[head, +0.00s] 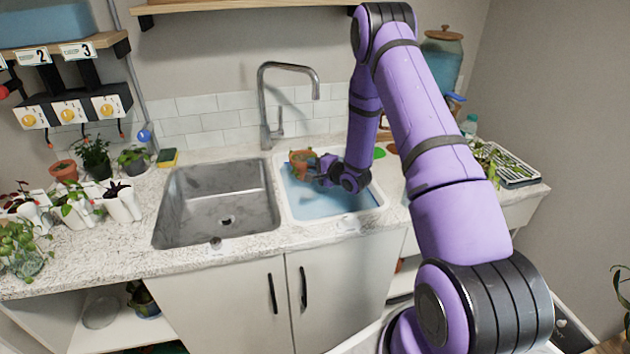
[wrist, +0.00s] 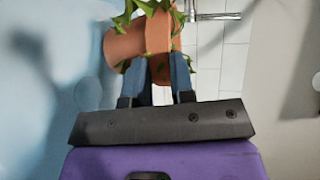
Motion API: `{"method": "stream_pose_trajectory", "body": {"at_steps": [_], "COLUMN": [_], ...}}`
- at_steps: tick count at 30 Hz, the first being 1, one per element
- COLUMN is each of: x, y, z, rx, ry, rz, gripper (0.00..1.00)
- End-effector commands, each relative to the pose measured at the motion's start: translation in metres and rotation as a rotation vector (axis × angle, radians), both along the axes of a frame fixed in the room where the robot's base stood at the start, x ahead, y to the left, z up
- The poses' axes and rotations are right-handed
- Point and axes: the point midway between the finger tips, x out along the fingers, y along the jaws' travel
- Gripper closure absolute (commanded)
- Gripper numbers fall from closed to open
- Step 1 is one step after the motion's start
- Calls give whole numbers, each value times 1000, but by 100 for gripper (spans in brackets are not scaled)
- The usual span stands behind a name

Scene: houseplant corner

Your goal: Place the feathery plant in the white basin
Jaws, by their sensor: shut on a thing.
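My gripper (head: 317,168) is shut on a terracotta pot (head: 300,160) with a green plant. The pot is over the back left part of the white basin (head: 330,217), which has blue water in it. In the wrist view, the blue fingertips (wrist: 160,64) grip the rim of the pot (wrist: 124,45). Green leaves (wrist: 150,8) hang over the rim there. I cannot tell whether the leaves are feathery, or whether the pot touches the basin floor.
A grey steel sink (head: 215,205) is left of the basin, with a tap (head: 265,100) behind. Several potted plants (head: 93,155) stand on the counter at left. A sponge (head: 167,158) lies behind the sink. A tray of seedlings (head: 505,165) is at right.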

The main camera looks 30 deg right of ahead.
Motion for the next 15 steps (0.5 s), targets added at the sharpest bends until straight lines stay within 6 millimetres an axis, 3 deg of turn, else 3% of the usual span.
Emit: {"method": "stream_pose_trajectory", "body": {"at_steps": [8, 15], "x": [0, 0], "y": [0, 0], "z": [-19, -48], "rx": [0, 1], "ry": [-1, -2], "rz": [1, 1], "gripper": [100, 100]}}
